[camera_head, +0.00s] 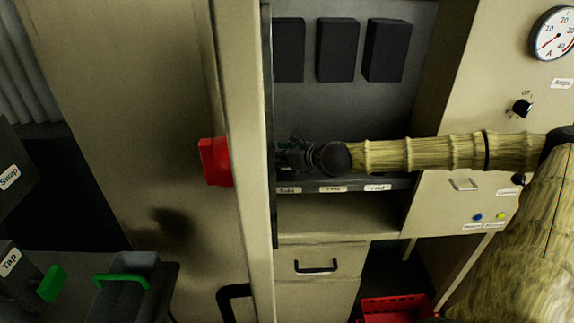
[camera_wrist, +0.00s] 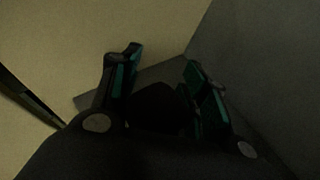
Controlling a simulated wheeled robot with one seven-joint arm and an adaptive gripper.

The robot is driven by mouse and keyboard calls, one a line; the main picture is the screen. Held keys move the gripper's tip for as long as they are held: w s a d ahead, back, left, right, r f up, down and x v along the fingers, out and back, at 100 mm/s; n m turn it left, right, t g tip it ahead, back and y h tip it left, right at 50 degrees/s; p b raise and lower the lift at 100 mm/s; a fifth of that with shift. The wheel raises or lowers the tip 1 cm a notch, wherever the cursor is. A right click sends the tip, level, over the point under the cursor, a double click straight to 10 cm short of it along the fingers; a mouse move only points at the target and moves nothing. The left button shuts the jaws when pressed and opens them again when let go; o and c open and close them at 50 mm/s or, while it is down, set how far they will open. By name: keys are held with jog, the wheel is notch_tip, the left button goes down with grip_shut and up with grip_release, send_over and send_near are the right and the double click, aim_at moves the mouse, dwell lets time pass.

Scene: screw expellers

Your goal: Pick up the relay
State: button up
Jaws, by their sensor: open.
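Three black rectangular blocks, which look like relays, sit in a row on the grey back panel of an open cabinet in the head view: a left one (camera_head: 289,50), a middle one (camera_head: 337,50) and a right one (camera_head: 387,50). My gripper (camera_head: 284,156) is below the left block, near the cabinet's left edge and just above the labelled ledge. In the wrist view my gripper (camera_wrist: 162,62) has its two teal-padded fingers apart. A dark shape (camera_wrist: 158,105) shows between them; I cannot tell whether it is a relay or part of the gripper.
The labelled ledge (camera_head: 394,184) runs beneath my gripper. A beige post with a red block (camera_head: 214,161) stands to its left. A panel with a dial (camera_head: 553,34) and knobs is at right. A drawer (camera_head: 316,259) and a red crate (camera_head: 392,307) are below.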

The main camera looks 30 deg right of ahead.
jog(key=c, duration=0.9)
jog(key=shift+r, duration=0.1)
jog(key=shift+r, duration=1.7)
jog(key=shift+c, duration=0.2)
jog(key=s+a, duration=0.1)
jog(key=s, duration=0.3)
jog(key=s+a+b, duration=0.1)
jog(key=s+a, duration=0.1)
jog(key=s, duration=0.2)
jog(key=s+a+r, duration=0.1)
jog(key=s, duration=0.3)
jog(key=shift+s+a+b, duration=0.3)
jog(key=shift+s+a, duration=0.05)
grip_shut()
jog(key=p, duration=0.3)
jog(key=shift+r, duration=0.4)
